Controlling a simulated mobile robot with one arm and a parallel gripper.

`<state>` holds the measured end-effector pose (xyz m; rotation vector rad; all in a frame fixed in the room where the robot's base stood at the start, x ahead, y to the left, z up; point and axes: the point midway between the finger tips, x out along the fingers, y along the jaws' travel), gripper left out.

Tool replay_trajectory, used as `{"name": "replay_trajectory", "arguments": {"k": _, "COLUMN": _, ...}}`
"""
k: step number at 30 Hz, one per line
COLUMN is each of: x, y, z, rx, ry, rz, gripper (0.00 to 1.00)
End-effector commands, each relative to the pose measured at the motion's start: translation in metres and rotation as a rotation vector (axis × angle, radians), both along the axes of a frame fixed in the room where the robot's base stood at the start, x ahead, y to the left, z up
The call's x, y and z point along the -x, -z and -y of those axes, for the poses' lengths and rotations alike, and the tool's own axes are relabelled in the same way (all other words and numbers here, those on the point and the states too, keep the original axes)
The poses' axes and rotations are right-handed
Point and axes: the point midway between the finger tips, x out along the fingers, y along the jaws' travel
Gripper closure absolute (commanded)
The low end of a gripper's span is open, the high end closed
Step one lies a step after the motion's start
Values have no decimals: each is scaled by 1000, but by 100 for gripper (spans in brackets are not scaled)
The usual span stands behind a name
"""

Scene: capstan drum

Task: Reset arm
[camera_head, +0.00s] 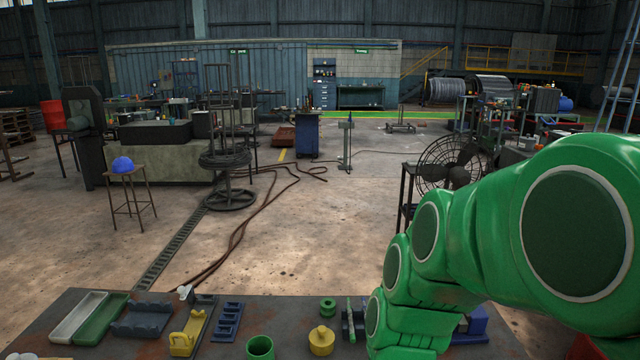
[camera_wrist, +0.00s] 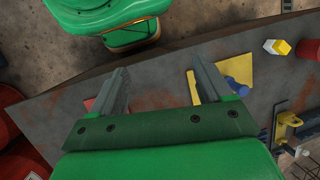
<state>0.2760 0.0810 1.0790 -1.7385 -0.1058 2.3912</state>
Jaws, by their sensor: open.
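My gripper (camera_wrist: 160,84) shows in the wrist view with its two grey fingers spread wide apart. Nothing is between them except the bare dark, rust-stained tabletop (camera_wrist: 150,105) beyond. My green arm (camera_head: 480,235) fills the right of the head view, bent over the right part of the workbench (camera_head: 190,350). The gripper itself cannot be made out in the head view. A yellow sheet (camera_wrist: 239,68) and a blue piece (camera_wrist: 238,87) lie just right of the right finger in the wrist view. Whether that finger touches them is unclear.
On the bench are a green cup (camera_head: 260,348), a yellow knobbed cylinder (camera_head: 321,341), a green ring (camera_head: 328,307), a yellow bracket (camera_head: 188,335) and a green open case (camera_head: 98,322). A black fan (camera_head: 450,165) stands beyond the arm. Open floor lies past the bench.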

Motion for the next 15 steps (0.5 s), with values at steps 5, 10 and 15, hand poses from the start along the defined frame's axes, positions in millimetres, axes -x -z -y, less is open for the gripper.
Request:
{"name": "replay_trajectory", "arguments": {"k": 5, "x": 19, "y": -8, "z": 31, "rx": 60, "ry": -33, "rz": 67, "gripper": 21}}
{"name": "replay_trajectory", "arguments": {"k": 10, "x": 38, "y": -12, "z": 57, "rx": 118, "ry": -65, "rz": 114, "gripper": 21}}
{"name": "replay_trajectory", "arguments": {"k": 15, "x": 51, "y": -15, "z": 74, "rx": 157, "ry": -85, "rz": 143, "gripper": 21}}
